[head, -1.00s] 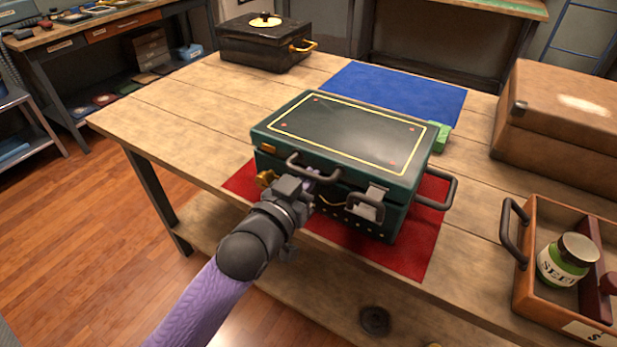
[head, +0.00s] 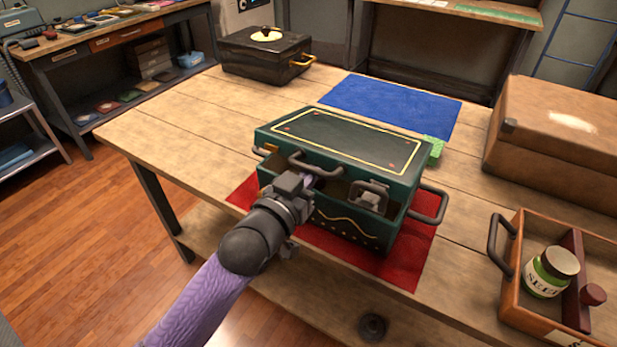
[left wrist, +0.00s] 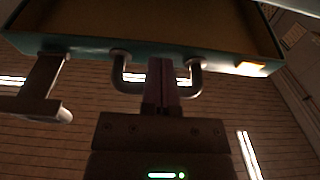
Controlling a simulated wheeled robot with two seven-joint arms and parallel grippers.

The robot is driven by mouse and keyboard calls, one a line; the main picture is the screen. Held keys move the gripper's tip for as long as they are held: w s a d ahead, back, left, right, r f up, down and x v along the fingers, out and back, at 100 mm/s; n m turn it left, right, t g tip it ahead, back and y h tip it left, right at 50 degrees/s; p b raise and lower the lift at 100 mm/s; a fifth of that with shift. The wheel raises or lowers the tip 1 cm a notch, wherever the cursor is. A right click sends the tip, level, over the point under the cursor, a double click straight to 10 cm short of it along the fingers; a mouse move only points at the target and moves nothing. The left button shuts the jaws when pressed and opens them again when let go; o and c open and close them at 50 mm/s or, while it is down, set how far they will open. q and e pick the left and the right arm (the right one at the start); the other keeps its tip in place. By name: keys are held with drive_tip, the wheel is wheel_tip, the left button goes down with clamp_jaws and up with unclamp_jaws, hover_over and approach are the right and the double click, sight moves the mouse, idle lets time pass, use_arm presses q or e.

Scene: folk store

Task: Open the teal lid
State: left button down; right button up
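The teal lid (head: 345,142), with a yellow border line, is partly raised on the teal box (head: 345,222). A dark gap shows between the lid's front edge and the box. My left gripper (head: 312,180) is at the grey handle (head: 296,160) on the lid's front edge. In the left wrist view, the purple fingers (left wrist: 162,82) are together on the U-shaped handle (left wrist: 120,78), under the tilted lid (left wrist: 85,46). The latch (head: 371,190) hangs from the lid's front edge. The inside of the box is mostly hidden. My right gripper is out of view.
The box stands on a red mat (head: 400,262) on the wooden table (head: 190,135). A green block (head: 435,152) and blue mat (head: 395,103) lie behind it. A brown case (head: 560,130) and a wooden tray (head: 512,290) with a jar (head: 548,272) are at right.

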use_arm(q)
drive_tip(key=shift+r, duration=0.1)
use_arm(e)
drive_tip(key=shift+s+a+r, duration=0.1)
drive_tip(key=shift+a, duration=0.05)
use_arm(q)
drive_tip(key=shift+r, duration=0.2)
drive_tip(key=shift+w+d+r+p, duration=0.15)
drive_tip(key=shift+w+r+p, duration=0.05)
drive_tip(key=shift+r+p, duration=0.65)
drive_tip(key=shift+r, duration=0.3)
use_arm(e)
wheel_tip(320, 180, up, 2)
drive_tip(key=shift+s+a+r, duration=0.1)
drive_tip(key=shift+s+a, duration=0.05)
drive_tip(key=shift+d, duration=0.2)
